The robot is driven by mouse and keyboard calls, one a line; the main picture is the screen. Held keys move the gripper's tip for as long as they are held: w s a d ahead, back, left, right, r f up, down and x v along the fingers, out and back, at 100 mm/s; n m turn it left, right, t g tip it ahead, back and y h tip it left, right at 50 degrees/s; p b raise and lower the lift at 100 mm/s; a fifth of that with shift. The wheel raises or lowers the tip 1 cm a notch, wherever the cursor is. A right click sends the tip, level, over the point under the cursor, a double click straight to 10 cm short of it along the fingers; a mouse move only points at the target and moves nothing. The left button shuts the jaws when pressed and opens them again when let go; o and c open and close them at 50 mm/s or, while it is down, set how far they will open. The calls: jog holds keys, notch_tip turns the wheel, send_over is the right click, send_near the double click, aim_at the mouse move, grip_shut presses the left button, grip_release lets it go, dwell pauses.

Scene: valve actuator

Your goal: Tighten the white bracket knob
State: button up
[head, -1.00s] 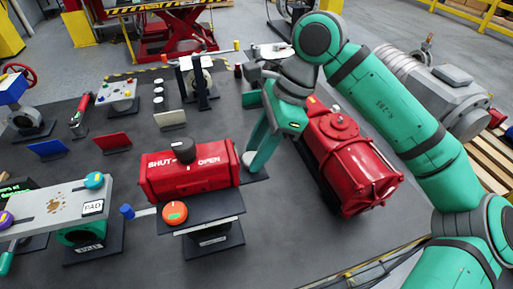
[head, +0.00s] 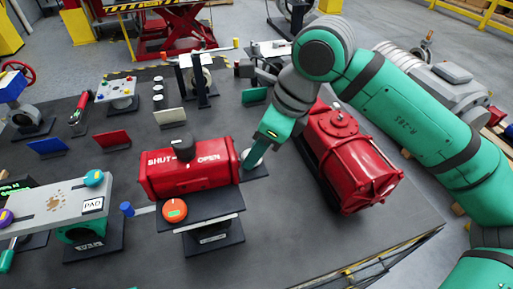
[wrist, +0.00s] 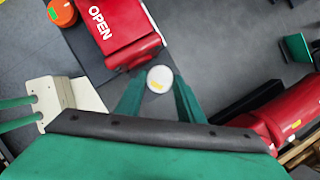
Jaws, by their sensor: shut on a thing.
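The white knob (wrist: 160,79) is round, with a yellow mark on its top. In the wrist view it sits between the tips of my green gripper fingers (wrist: 160,88), beside the end of the red actuator (wrist: 122,30) marked OPEN. My gripper is shut on the knob, one finger on each side. In the head view my gripper (head: 257,157) reaches down at the right end of the red SHUT/OPEN actuator (head: 190,170). There the fingers and wrist mostly hide the knob and its bracket.
A large red ribbed housing (head: 350,160) stands close to the right of my gripper. A green plate (head: 255,95) stands behind my gripper. The dark table (head: 310,240) is clear at the front right.

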jog(key=o, duration=1.1)
jog(key=shift+c, duration=0.2)
jog(key=shift+s, duration=0.1)
